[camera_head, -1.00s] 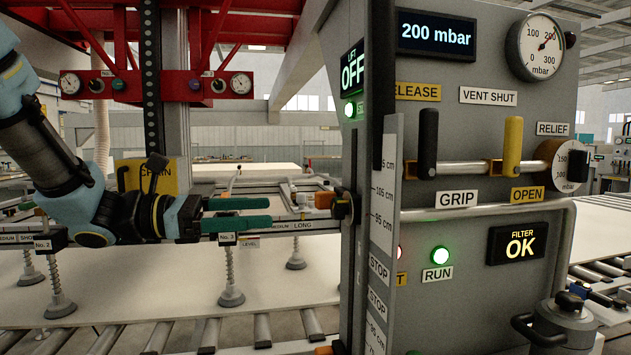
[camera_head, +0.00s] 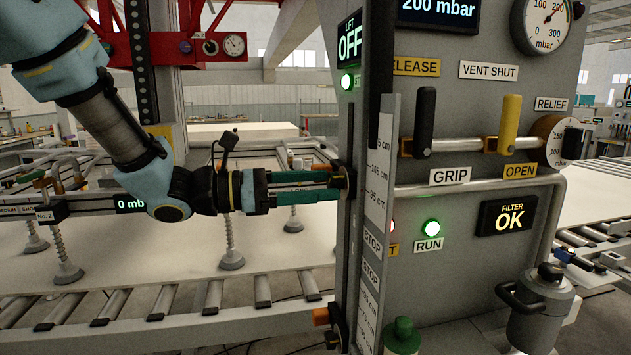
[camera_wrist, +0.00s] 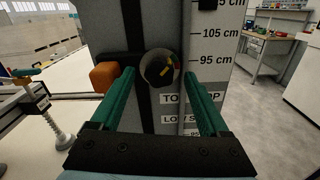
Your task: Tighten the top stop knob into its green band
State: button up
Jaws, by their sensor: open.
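The top stop knob (camera_wrist: 158,68) is a round dark knob on the front of the upright rail, with small coloured marks, yellow and red among them, on its right side. I cannot make out where its pointer stands. My gripper (camera_wrist: 159,76) is open, its two green fingers to the left and right of the knob, apart from it in this view. In the head view my gripper (camera_head: 335,185) reaches level from the left to the knob (camera_head: 348,183), its tips close to it. An orange block (camera_wrist: 104,76) sits left of the knob. The label below is partly hidden by my right finger.
The grey control cabinet (camera_head: 465,270) stands right of the rail, with a scale strip (camera_head: 378,215) between. A lower stop with an orange block (camera_head: 320,316) is below. The suction frame and a pale board (camera_head: 180,260) lie behind my arm.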

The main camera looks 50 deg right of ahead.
grip_shut()
dwell(0.6)
